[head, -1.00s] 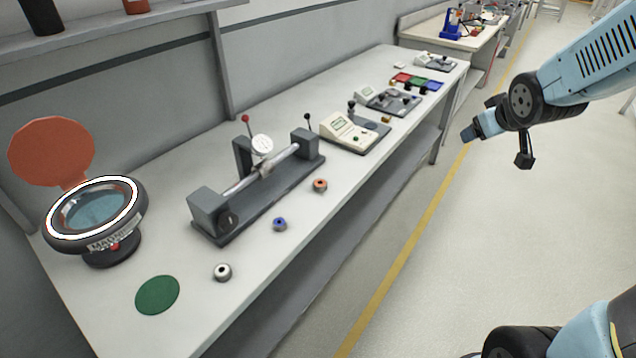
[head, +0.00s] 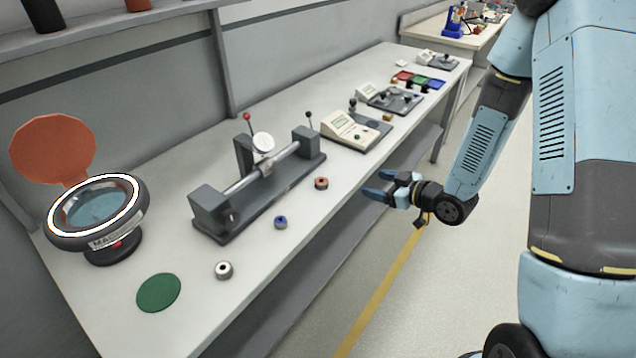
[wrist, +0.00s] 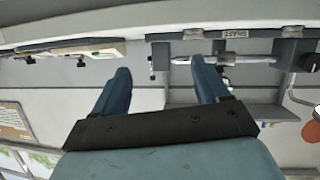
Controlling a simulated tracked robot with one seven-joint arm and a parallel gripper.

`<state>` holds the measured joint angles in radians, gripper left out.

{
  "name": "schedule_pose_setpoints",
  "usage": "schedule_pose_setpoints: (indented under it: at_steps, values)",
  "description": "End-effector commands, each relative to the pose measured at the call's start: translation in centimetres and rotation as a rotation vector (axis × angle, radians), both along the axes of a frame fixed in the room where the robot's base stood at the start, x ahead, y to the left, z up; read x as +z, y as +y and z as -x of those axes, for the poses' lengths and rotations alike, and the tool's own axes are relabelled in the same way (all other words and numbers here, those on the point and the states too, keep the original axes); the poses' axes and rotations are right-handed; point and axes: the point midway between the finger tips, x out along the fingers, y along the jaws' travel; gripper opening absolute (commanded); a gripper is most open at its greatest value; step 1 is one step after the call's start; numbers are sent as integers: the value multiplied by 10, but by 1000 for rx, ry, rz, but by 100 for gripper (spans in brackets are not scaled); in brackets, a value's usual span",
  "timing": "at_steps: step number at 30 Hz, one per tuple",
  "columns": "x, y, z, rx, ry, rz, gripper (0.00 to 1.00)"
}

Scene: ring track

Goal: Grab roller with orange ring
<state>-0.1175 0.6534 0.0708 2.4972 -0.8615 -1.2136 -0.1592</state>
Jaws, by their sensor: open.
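The roller with the orange ring (head: 321,183) stands on the bench top near its front edge, in front of the right part of the grey shaft fixture. The roller with the blue ring (head: 280,222) and the roller with the plain whitish ring (head: 224,270) stand in a row nearer the camera. My gripper (head: 382,185) is open and empty, past the bench's front edge, to the right of the orange-ringed roller and apart from it. In the wrist view my two blue fingers (wrist: 160,82) are spread with nothing between them. I cannot make out the rollers in that view.
The shaft fixture (head: 262,185) with its dial gauge stands behind the rollers; it also shows in the wrist view (wrist: 228,60). A ring-lit magnifier (head: 62,242) and a green disc (head: 158,293) are at the left. Measuring devices (head: 352,132) stand farther along the bench. The aisle floor is clear.

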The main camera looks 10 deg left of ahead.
Motion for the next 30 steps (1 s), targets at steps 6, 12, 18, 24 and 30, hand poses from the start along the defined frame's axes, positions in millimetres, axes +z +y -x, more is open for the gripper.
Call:
schedule_pose_setpoints:
  at_steps: [6, 12, 18, 24, 30]
  values:
    - [-22, 21, 28, 77, 22, -152, 74]
    - [-28, 28, 38, 101, 29, -211, 74]
    - [-31, 52, 29, 106, 26, -216, 74]
    - [-36, 84, 16, 105, 28, -214, 74]
    - [-39, 102, 8, 103, 29, -215, 74]
